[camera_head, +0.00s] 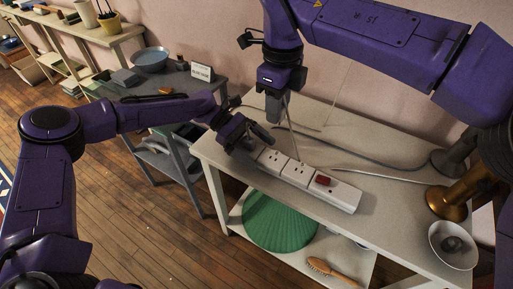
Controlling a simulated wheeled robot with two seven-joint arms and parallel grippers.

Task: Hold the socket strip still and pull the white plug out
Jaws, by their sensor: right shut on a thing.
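The white socket strip (343,196) lies on the pale bench, with a red switch (322,180) toward its right end. My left gripper (250,137) is at the strip's left end, its dark fingers apart. I cannot tell whether they touch the strip. My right gripper (274,110) points down just above and behind that end, shut on what appears to be the white plug, which its fingers mostly hide. A thin pale cord (291,130) hangs down by the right gripper toward the bench.
The pale bench (385,190) carries grey and white cables behind the strip. Brass and grey pots and a white bowl (440,238) stand at its right. A green ribbed object (278,222) and a brush (330,271) are on the lower shelf. A grey side table with a blue bowl (150,59) stands left.

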